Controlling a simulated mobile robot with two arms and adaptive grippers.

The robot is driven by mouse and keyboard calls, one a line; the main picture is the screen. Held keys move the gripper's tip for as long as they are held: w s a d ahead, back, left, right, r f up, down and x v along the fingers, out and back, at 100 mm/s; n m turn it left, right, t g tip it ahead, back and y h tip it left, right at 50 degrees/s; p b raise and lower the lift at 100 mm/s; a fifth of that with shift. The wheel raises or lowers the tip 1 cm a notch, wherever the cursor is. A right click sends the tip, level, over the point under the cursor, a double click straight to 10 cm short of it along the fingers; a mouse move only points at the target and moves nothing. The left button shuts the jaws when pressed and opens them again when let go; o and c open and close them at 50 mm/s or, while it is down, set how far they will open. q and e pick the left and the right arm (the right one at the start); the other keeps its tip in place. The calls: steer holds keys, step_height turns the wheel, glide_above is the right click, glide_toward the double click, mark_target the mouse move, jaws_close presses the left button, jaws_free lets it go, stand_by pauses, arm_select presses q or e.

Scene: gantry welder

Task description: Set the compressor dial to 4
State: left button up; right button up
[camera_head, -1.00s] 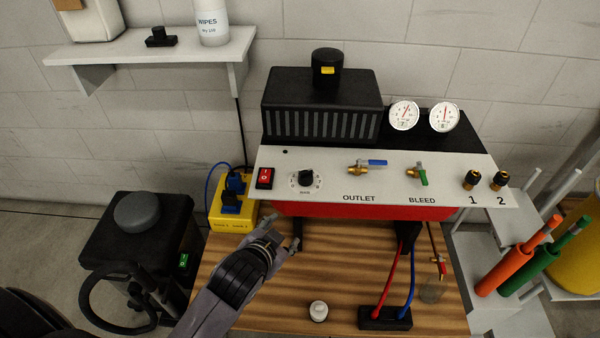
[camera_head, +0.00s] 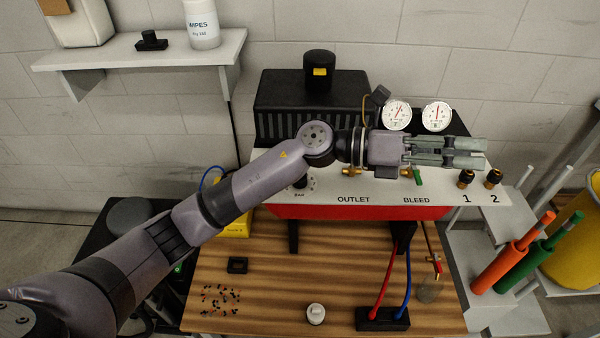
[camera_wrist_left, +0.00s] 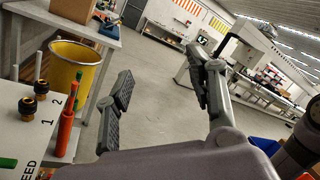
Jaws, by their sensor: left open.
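The compressor (camera_head: 276,118) stands at the back of the wooden bench, with a white front panel (camera_head: 380,192). Its black dial (camera_head: 300,183) is on the left of the panel. My left arm crosses just over it and hides part of the dial and its scale, so I cannot read the setting. My left gripper (camera_head: 482,152) is open and empty in front of the panel's right part, well right of the dial, pointing right. The left wrist view shows its two spread fingers (camera_wrist_left: 160,88) with only floor between them. My right gripper is not in view.
Two gauges (camera_head: 416,116) sit above the panel. A green bleed valve (camera_head: 418,177) and two black-and-brass knobs (camera_head: 479,179) are near my left gripper. Orange (camera_head: 510,255) and green cylinders stand at right. A white knob-like piece (camera_head: 316,313) lies on the bench.

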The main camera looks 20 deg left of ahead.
arm_select(q)
steer(key=w+a+f+m+g+y, duration=0.2)
steer(key=w+a+f+m+y, duration=0.35)
steer(key=a+f+y, duration=0.5)
steer(key=w+a+r+y, duration=0.2)
steer(key=a+r+y, duration=0.15)
steer(key=a, duration=0.55)
steer(key=w+a+r+y, duration=0.1)
steer(key=a+r+y, duration=0.1)
steer(key=a+y, duration=0.5)
steer(key=shift+t+h, duration=0.3)
steer(key=shift+h, duration=0.5)
steer(key=f, duration=0.5)
steer(key=a+f+p, duration=0.1)
steer(key=f, duration=0.5)
steer(key=f+p, duration=0.1)
steer(key=f, duration=0.4)
steer(key=shift+w+a+f, duration=0.15)
steer(key=shift+a+f, duration=0.2)
steer(key=shift+f, duration=0.05)
steer(key=shift+c, duration=0.2)
steer(key=c, duration=1.1)
